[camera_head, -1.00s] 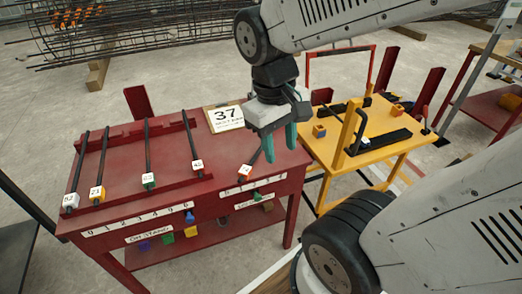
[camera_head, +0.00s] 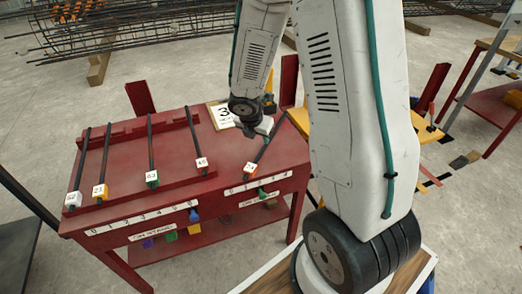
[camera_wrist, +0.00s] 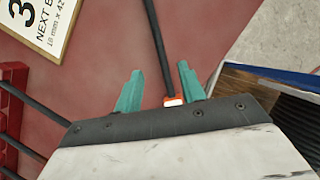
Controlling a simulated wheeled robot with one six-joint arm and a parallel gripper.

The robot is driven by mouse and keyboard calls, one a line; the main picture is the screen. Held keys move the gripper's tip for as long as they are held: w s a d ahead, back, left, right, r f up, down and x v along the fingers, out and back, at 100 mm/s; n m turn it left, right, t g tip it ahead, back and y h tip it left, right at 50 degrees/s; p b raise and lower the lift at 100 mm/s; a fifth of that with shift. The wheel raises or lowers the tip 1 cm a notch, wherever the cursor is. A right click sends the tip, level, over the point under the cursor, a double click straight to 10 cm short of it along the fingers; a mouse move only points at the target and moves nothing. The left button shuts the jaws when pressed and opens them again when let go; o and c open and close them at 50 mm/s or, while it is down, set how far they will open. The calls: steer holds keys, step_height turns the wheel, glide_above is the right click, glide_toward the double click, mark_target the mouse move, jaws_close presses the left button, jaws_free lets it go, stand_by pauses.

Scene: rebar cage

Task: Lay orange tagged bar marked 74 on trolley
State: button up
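A dark bar (camera_head: 262,150) lies slanted on the right part of the red table (camera_head: 225,150). Its near end has an orange-red tag (camera_head: 249,167) whose number I cannot read surely. My gripper (camera_wrist: 160,67) is open in the wrist view, its two teal fingers on either side of this bar. The tag (camera_wrist: 172,101) shows near the gripper's palm. I cannot tell how far the fingers are above the table. In the head view the gripper is over the table's right part, its fingers hidden. The yellow trolley (camera_head: 428,132) is mostly hidden behind my arm.
Several other tagged bars (camera_head: 152,150) lie in a rack on the table's left. A sign (camera_head: 222,115) with a 3 visible stands at the table's back right. Red posts (camera_head: 289,80) rise behind. A rebar cage (camera_head: 160,25) lies at the back.

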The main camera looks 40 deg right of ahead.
mark_target(262, 149)
steer(key=shift+f, duration=0.25)
steer(key=shift+x, duration=3.75)
jaws_close()
